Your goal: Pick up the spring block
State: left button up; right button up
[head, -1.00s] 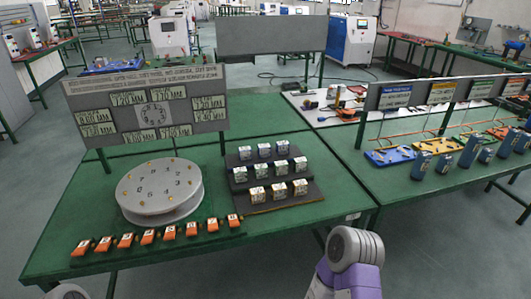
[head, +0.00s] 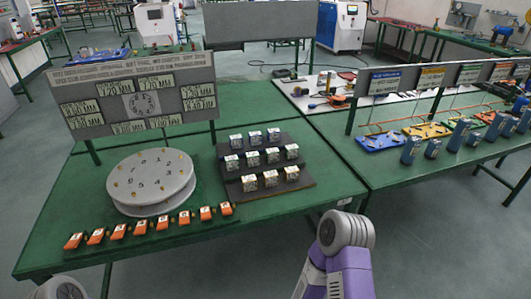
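Several small white-topped, metallic blocks stand in three rows on a dark stepped rack (head: 295,184) on the green table. One is a front-row block (head: 271,179), another is a back-row block (head: 254,138). Their markings are too small to read, so I cannot tell which one is the spring block. Neither gripper is in view. Only a purple and grey part of my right arm shows at the bottom, and a small grey part of my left arm at the bottom left.
A grey round disc (head: 151,181) with small brass pieces stands left of the rack. Several orange blocks (head: 142,227) line the front edge. A sign board (head: 139,100) rises behind. The right table (head: 390,171) holds blue cylinders (head: 411,150) and coloured trays. Bare green tabletop lies right of the rack.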

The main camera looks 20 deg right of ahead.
aim_at(249, 183)
jog(key=k, duration=0.5)
jog(key=z, duration=1.5)
jog(key=i, duration=1.3)
jog(key=u, duration=1.15)
